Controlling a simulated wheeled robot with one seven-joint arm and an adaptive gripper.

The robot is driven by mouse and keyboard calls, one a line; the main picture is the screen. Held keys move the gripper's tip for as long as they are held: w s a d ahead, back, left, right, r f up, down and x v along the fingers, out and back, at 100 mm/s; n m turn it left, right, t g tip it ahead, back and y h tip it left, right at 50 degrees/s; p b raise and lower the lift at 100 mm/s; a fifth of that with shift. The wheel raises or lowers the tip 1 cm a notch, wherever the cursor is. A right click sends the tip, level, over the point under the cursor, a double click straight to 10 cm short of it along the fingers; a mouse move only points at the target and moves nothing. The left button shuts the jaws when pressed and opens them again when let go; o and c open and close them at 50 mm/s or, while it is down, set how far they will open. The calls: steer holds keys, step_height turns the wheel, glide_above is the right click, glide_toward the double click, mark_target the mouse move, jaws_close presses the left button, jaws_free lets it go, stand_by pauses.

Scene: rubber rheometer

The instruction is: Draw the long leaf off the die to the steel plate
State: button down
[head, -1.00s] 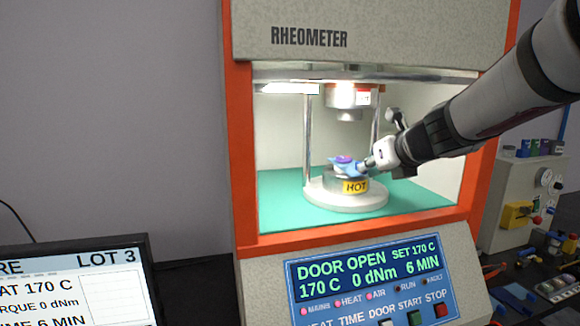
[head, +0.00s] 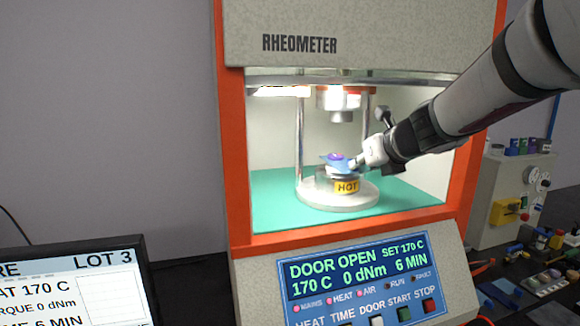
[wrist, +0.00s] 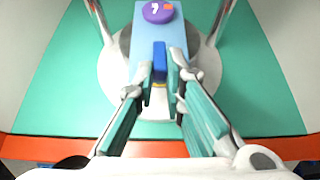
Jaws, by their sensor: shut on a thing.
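The long leaf is a light blue strip (wrist: 172,32) over the lower die (head: 324,183) in the open rheometer chamber; it also shows in the head view (head: 348,167). A purple disc with a white mark (wrist: 157,12) lies on its far part and also shows in the head view (head: 335,157). A dark blue tab (wrist: 159,60) stands at the leaf's near end. My gripper (wrist: 161,80) is shut on this tab; in the head view it reaches in from the right (head: 355,164). Whether the leaf still touches the die is hard to tell. I cannot make out the steel plate.
The upper die (head: 342,98) hangs above, with a bright post (head: 300,140) at the left. The orange door frame (head: 232,150) surrounds the opening. A yellow HOT label (head: 347,187) marks the lower die. A bench with small tools (head: 530,285) lies at the right.

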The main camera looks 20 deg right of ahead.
steer(key=shift+p, duration=0.9)
steer(key=shift+r+p, duration=0.65)
stand_by(0.4)
steer(key=s+p, duration=0.3)
steer(key=s, duration=1.7)
stand_by(1.8)
steer(key=shift+a+f, duration=0.1)
